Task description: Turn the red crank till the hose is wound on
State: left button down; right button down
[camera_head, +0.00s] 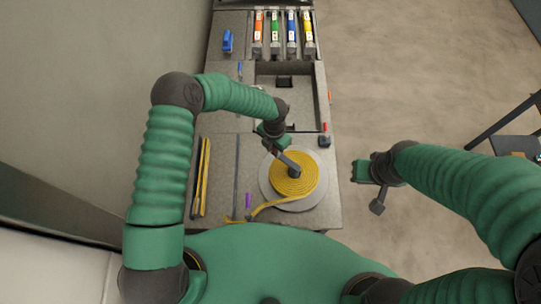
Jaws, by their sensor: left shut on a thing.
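The yellow hose (304,184) lies in a flat coil on a round grey reel (322,199). My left gripper (279,152) reaches down at the upper left of the coil and is shut. A dark bar (289,165) runs from there to the reel's middle. The gripper hides what it holds, which by its place is the crank's handle; I cannot make out its red clearly. My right gripper (373,190) hangs over the floor, right of the bench, away from the reel; its jaws are unclear.
Yellow and dark rods (203,178) lie at the bench's left. A purple piece (248,200) lies near the hose end. A small dark block with a red top (324,141) stands upper right of the reel. Coloured tubes (275,32) and a blue item (228,41) are farther back.

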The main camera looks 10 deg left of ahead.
pick_arm(q)
jog(key=shift+w+d+f+m+b, duration=0.15)
jog(key=shift+w+m+b, duration=0.1)
jog(key=shift+w+m, duration=0.25)
jog(key=shift+w+d+f+m+b, duration=0.15)
jog(key=shift+w+m+b, duration=0.1)
jog(key=shift+m, duration=0.35)
jog(key=shift+w+d+r+m, duration=0.3)
jog(key=shift+w+m, duration=0.2)
jog(key=shift+m, duration=0.2)
jog(key=c, duration=1.5)
grip_release()
jog(key=o, duration=0.3)
jog(key=shift+d, duration=0.1)
jog(key=shift+w+f, duration=0.1)
